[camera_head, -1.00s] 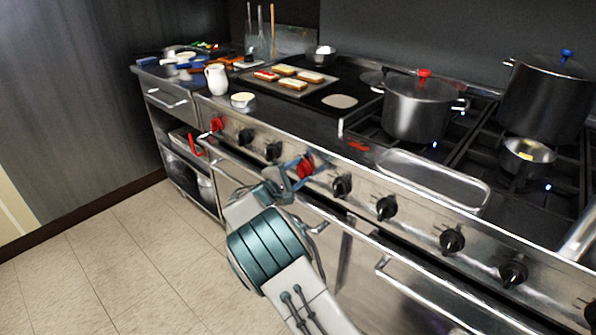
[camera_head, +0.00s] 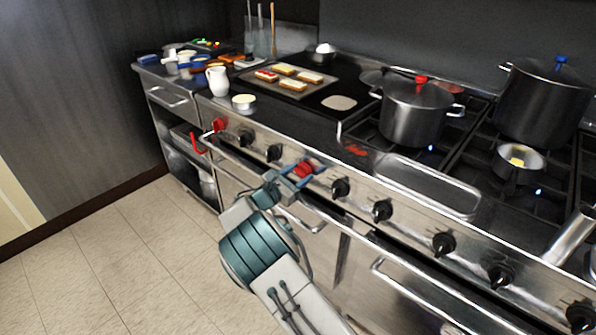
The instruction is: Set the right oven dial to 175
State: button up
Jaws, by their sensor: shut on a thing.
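The right oven dial (camera_head: 305,168) is a red knob on the steel front panel, near the middle of the row of knobs. My gripper (camera_head: 294,178) is at this dial from the front left, its blue-grey fingers shut on it. The fingers and wrist hide part of the dial. Its scale and pointer are too small or hidden to read. A second red dial (camera_head: 219,124) sits at the left end of the panel, apart from my gripper.
Black knobs (camera_head: 382,210) line the panel on both sides of the right red dial. Oven door handles (camera_head: 420,290) stick out below. A steel pot (camera_head: 418,110) with a red-knobbed lid stands on the burners above. The tiled floor (camera_head: 120,250) at left is clear.

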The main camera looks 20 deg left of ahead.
jog(key=n+p, duration=0.2)
jog(key=n, duration=0.4)
jog(key=shift+n+p, duration=0.3)
jog(key=shift+p, duration=0.05)
dwell(0.4)
jog(key=o, duration=1)
jog(key=b+v, duration=0.1)
jog(key=v, duration=1.3)
jog(key=shift+w, duration=0.1)
